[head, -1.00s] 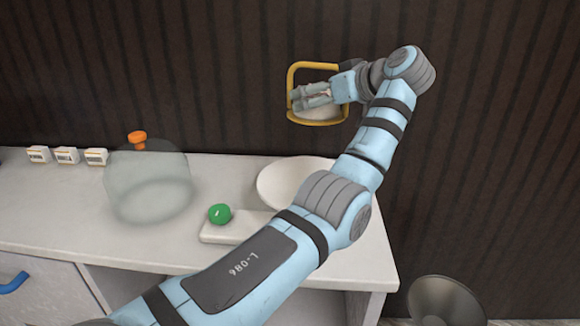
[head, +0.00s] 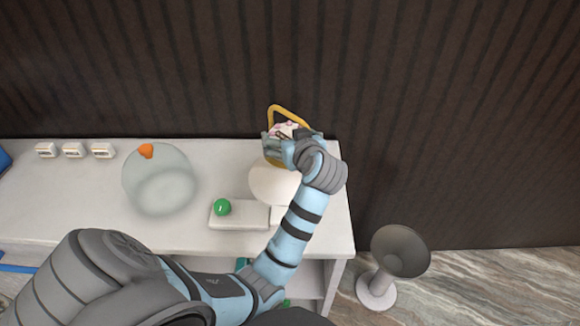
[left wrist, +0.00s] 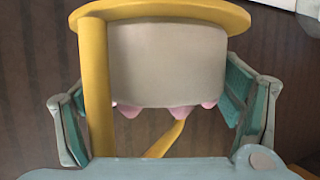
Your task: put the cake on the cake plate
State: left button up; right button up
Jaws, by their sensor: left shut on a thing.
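The cake (head: 288,127), pale with pink dollops, is up in the air in my left gripper (head: 278,141). In the left wrist view the cake (left wrist: 165,65) fills the space between the wide-set fingers. It sits against a yellow disc (left wrist: 165,12) with a yellow arched handle, and appears upside down there. My left gripper is shut on the cake. The cake plate (head: 275,186), round and white, stands on the counter below and nearer than the gripper, partly covered by my arm. The gap between cake and plate is hard to judge. My right gripper is not in view.
A clear dome (head: 160,182) with an orange knob stands left of the plate. A green ball (head: 222,207) rests on a low white block (head: 240,217). Several white labels (head: 73,150) line the back left of the counter (head: 110,222). A grey flared stand (head: 400,252) is on the floor at right.

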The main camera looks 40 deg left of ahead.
pick_arm(q)
notch_tip(320, 180, down, 9)
jog(key=shift+r+b, duration=0.15)
jog(key=shift+b, duration=0.85)
jog(key=shift+r, duration=0.1)
jog(key=o, duration=1.3)
jog(key=shift+c, duration=0.2)
jog(key=shift+o, duration=0.2)
